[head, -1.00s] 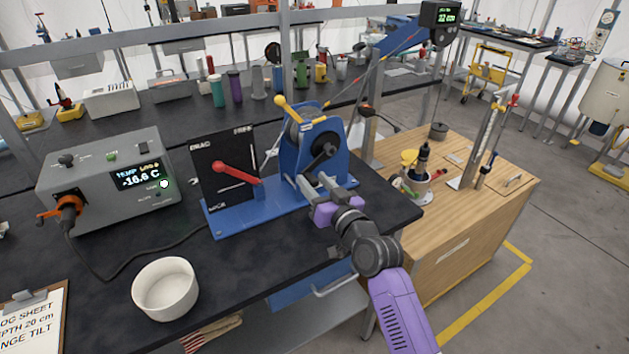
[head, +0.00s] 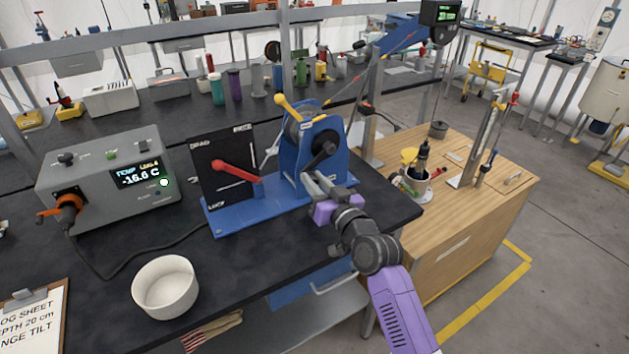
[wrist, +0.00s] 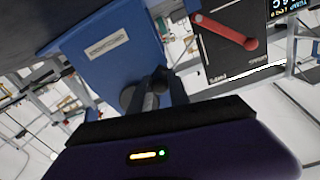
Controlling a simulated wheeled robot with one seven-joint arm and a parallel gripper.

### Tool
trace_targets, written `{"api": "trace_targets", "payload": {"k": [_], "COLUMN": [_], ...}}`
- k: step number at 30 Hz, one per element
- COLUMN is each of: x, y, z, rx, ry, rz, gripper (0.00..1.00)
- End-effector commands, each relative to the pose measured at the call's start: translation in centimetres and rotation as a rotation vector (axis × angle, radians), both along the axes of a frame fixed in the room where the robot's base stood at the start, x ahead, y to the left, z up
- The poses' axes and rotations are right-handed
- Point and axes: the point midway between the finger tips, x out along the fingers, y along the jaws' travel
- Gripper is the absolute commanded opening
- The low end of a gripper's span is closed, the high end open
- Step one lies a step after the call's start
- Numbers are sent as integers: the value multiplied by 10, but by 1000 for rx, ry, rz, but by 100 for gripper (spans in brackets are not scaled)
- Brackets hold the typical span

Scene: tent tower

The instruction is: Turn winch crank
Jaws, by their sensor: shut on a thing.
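The blue winch (head: 295,185) stands on a blue base plate on the black bench, with a drum and a yellow-knobbed lever (head: 287,104) at its top. Its black crank (head: 322,155) is on the side facing me, its arm slanting down and left from the upper right. My gripper (head: 312,184) is at the lower end of the crank, shut on its handle; the fingers hide most of the grip. In the wrist view the dark crank handle (wrist: 150,95) lies at the fingers, in front of the blue side plate (wrist: 100,55).
A black panel with a red lever (head: 235,170) stands left of the winch. A grey control box (head: 110,175) and white bowl (head: 165,287) are further left. A wooden cabinet (head: 460,240) with tools stands right. A line runs from the winch to a blue boom (head: 408,36).

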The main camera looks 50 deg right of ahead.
Motion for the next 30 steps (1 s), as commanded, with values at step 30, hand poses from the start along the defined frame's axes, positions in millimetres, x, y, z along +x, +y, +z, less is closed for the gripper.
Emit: {"api": "trace_targets", "payload": {"k": [30], "x": [0], "y": [2], "z": [6], "rx": [35], "ry": [-9], "rz": [0], "gripper": [0]}}
